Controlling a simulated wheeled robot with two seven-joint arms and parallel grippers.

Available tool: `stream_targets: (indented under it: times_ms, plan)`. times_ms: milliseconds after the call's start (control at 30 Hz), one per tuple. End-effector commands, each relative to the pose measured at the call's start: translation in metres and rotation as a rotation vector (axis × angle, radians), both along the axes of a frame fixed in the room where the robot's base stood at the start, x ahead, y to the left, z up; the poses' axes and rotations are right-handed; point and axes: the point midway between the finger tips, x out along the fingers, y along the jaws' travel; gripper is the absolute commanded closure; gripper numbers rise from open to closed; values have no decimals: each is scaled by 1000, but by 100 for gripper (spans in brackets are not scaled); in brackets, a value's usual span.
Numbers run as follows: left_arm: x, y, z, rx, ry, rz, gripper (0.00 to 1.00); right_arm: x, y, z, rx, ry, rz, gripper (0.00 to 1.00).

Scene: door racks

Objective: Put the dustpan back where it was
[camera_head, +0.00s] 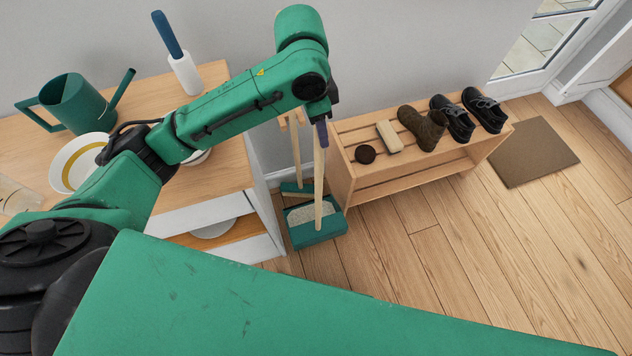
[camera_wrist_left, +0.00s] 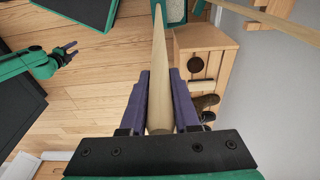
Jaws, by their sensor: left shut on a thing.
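The dustpan (camera_head: 318,232) is a green pan with a long pale wooden handle, upright between the white cabinet and the shoe bench. My left gripper (camera_head: 321,134) is shut on the upper part of that handle. In the left wrist view the handle (camera_wrist_left: 158,85) runs between the purple fingers (camera_wrist_left: 160,100), and part of the green pan (camera_wrist_left: 174,11) shows beyond. I cannot tell whether the pan touches the floor. My right gripper (camera_wrist_left: 68,49) shows in the left wrist view, with its fingers apart and empty, far from the dustpan.
A broom handle (camera_head: 296,155) stands close behind the dustpan, by the wall. The shoe bench (camera_head: 345,172) holds shoes, a brush and a round tin. The white cabinet (camera_head: 268,215) is left, with a watering can (camera_head: 75,102) on top. Floor in front is clear.

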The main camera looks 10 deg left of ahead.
Motion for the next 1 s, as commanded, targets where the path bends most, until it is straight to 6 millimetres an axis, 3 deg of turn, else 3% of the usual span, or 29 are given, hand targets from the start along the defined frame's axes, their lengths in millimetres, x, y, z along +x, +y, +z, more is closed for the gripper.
stream_targets:
  times_ms: [100, 300, 667, 933, 967, 1000]
  plan:
    - [0, 1, -37, 1, 1, 3, 100, -3, -1, -4, -1, 5, 0, 50]
    - [0, 1, -93, 0, -1, 1, 100, -3, -1, -8, -1, 5, 0, 50]
    - [1, 0, -148, 0, -4, 0, 100, -1, 0, -11, 0, 2, 0, 50]
    - [1, 0, -151, 0, -5, 1, 100, 1, 0, -11, 0, -1, 0, 50]
    - [0, 1, -152, 0, -2, 0, 67, 1, 0, -11, 0, -1, 1, 50]
    - [0, 1, -152, 0, -2, 0, 51, 1, 0, -11, 0, -1, 1, 50]
